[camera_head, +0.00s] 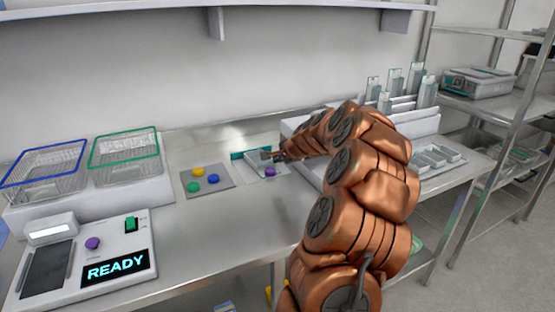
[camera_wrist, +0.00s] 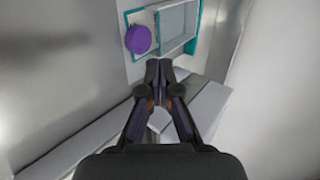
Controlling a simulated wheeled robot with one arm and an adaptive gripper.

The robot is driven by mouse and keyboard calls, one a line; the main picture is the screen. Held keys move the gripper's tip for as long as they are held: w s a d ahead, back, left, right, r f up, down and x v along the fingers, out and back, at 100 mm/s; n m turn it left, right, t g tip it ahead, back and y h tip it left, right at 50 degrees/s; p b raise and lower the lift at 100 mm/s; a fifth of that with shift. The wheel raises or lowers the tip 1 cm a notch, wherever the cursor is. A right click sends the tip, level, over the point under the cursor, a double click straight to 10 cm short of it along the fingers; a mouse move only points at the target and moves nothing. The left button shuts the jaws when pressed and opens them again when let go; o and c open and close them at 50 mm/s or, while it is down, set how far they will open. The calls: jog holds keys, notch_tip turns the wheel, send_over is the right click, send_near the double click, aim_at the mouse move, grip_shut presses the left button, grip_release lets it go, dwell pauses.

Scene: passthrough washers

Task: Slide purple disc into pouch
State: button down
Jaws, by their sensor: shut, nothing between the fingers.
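The purple disc (camera_wrist: 138,39) lies flat on a white board, at the left of the pouch (camera_wrist: 178,27) in the wrist view. In the head view the disc (camera_head: 270,171) sits at the front of the board, below my gripper. The pouch is a pale, flat pocket with teal edging; in the head view it (camera_head: 238,155) is partly hidden by my gripper. My gripper (camera_wrist: 159,66) is shut and empty. Its fingertips are near the board's edge, a little apart from the disc in the wrist view. I cannot tell whether the fingertips touch the board.
A grey mat (camera_head: 208,181) with yellow, blue and green discs lies left of the board. Two wire baskets (camera_head: 124,155) and a console (camera_head: 84,262) with a purple knob stand further left. A white rack unit (camera_head: 405,125) stands at the right. The front counter is clear.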

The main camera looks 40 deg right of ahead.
aim_at(268, 167)
jog(key=shift+a+f+b, duration=0.1)
jog(key=shift+f+b, duration=1.95)
jog(key=shift+f, duration=1.35)
jog(key=shift+w, duration=0.2)
jog(key=shift+w+d, duration=0.2)
jog(key=shift+w, duration=0.1)
jog(key=shift+w+d+p, duration=0.15)
jog(key=shift+w+p, duration=0.25)
jog(key=shift+w, duration=0.45)
jog(key=shift+w+d+p, duration=0.25)
jog(key=shift+w, duration=0.65)
jog(key=shift+w+d+p, duration=0.25)
jog(key=shift+w, duration=0.65)
jog(key=shift+p+v, duration=0.45)
jog(key=shift+v, duration=0.85)
jog(key=shift+s+a+r+p, duration=0.25)
jog(key=shift+s+r, duration=0.1)
jog(key=shift+s, duration=0.4)
jog(key=shift+s+a+r+p, duration=0.1)
jog(key=shift+s+r+p, duration=0.2)
jog(key=shift+s, duration=0.45)
